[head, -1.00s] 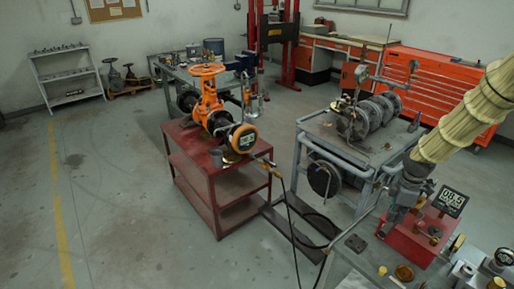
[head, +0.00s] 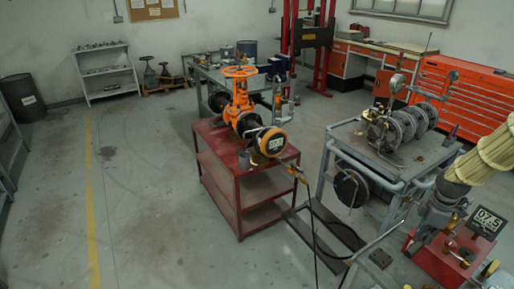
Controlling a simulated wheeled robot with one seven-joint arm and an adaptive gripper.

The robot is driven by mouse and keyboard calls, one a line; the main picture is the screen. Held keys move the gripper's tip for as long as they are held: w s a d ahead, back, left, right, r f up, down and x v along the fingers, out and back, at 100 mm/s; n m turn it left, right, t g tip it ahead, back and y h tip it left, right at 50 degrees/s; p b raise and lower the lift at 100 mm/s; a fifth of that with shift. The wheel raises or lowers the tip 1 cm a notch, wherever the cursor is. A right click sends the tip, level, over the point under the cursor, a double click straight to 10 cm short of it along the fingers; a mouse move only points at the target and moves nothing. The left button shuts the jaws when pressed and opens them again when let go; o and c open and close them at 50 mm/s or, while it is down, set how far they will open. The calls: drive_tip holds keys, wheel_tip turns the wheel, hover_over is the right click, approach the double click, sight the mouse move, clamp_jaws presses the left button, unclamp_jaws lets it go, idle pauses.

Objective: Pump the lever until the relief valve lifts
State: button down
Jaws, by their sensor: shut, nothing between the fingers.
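A red pump unit (head: 440,262) stands at the lower right with brass fittings on top. Its black display (head: 487,223) shows pale digits that look like 07.5. I cannot tell which brass fitting is the relief valve.
A grey cart (head: 345,150) with flanged metal parts stands behind my gripper. A black hose (head: 315,225) runs down from the red cart to the floor. An orange tool chest (head: 460,85) is at the back right. The floor (head: 145,200) at left is clear.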

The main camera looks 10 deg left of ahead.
wheel_tip(320, 180, up, 10)
drive_tip(key=p, duration=0.5)
drive_tip(key=shift+f, duration=0.15)
drive_tip(key=shift+r, duration=2.5)
